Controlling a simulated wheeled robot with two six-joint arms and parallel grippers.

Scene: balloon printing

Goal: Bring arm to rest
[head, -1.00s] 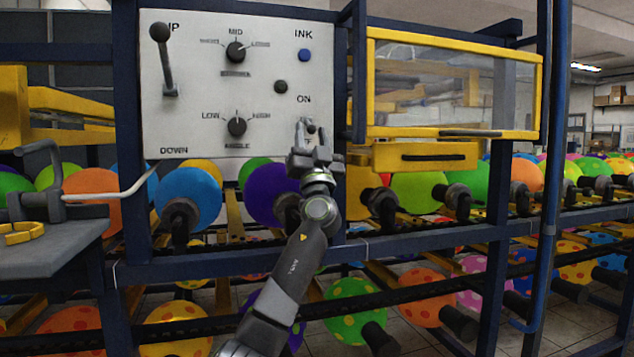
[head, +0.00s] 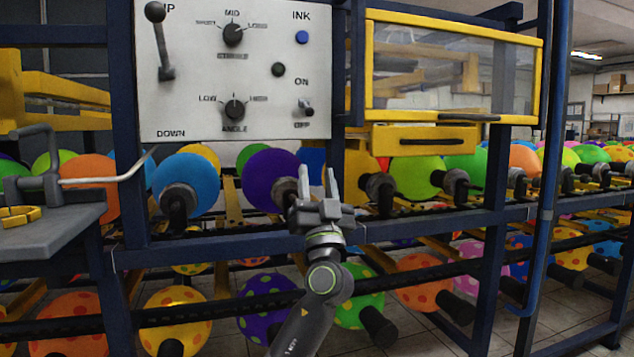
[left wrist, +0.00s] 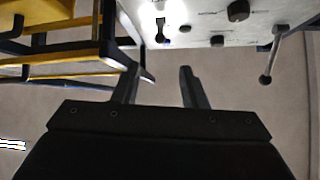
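My left gripper (head: 318,186) is in the lower middle of the head view, fingers pointing up, in front of the machine's blue frame and below the control panel (head: 205,118). Its fingers are apart with nothing between them. The left wrist view also shows the gripper (left wrist: 158,80) open and empty, with the panel at the top. The ON/OFF switch (head: 305,106) is on the panel's lower right, clear of the gripper. My right gripper is not in view.
A dark blue frame rail (head: 220,247) runs behind my arm. A purple balloon (head: 268,180) is close to the gripper's left. A yellow drawer (head: 425,140) and clear-fronted yellow box (head: 440,75) are at the upper right. A grey table (head: 55,225) is at left.

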